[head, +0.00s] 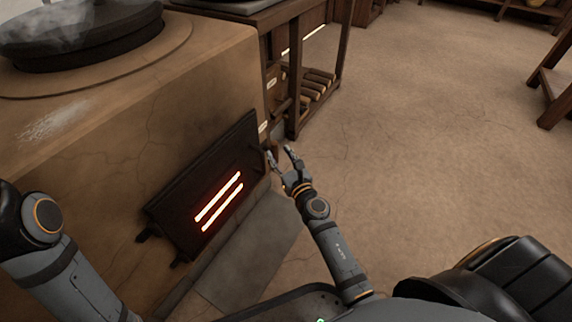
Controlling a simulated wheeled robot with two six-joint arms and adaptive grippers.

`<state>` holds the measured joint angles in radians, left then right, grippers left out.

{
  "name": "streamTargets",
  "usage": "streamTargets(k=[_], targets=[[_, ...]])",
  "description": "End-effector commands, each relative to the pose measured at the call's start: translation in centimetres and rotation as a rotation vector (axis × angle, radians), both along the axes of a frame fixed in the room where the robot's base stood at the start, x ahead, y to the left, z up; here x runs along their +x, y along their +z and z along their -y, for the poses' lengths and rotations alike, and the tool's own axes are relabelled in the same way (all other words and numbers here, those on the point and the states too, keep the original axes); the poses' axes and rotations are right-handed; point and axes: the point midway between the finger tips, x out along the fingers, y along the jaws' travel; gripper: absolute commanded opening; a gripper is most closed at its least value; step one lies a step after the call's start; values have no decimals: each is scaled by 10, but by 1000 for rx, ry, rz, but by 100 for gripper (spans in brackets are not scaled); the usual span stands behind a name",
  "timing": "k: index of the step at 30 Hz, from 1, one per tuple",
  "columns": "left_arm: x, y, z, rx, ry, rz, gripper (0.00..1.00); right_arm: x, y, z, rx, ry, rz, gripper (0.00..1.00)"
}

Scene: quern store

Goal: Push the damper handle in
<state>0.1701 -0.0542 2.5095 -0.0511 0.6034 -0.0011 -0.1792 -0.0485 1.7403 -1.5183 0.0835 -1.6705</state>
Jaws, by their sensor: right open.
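The clay stove (190,90) fills the left side, with a dark fire door (170,205) on its front that glows through two slots. My right gripper (280,153) is open and empty in front of the stove's right front corner, just right of the fire door. Small pale tags (262,127) show by that corner. A short dark bar (283,106) shows past the corner; I cannot tell whether it is the damper handle. The handle is not clearly made out and may be hidden near my gripper. My left arm shows at lower left, but its gripper is out of view.
A round dark lidded pan (85,40) steams on the stove top. A wooden table (292,95) with a low slatted shelf stands behind the stove. A grey slab (245,255) lies before the fire door.

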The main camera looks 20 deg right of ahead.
Motion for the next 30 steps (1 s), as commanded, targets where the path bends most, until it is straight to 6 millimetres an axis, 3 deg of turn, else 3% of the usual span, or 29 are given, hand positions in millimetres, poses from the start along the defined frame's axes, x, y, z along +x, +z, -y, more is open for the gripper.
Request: streamTargets(k=[3, 9, 27, 30], targets=[[0, 0, 0, 0, 0, 1, 40, -31, -2, 2, 2, 1, -4, 44], [0, 0, 0, 1, 0, 1, 40, -57, -1, 3, 1, 2, -2, 44], [0, 1, 0, 1, 0, 1, 40, -63, 0, 4, 0, 2, -1, 44], [6, 16, 5, 29, 4, -16, 40, -60, 12, 7, 32, -1, -5, 44]])
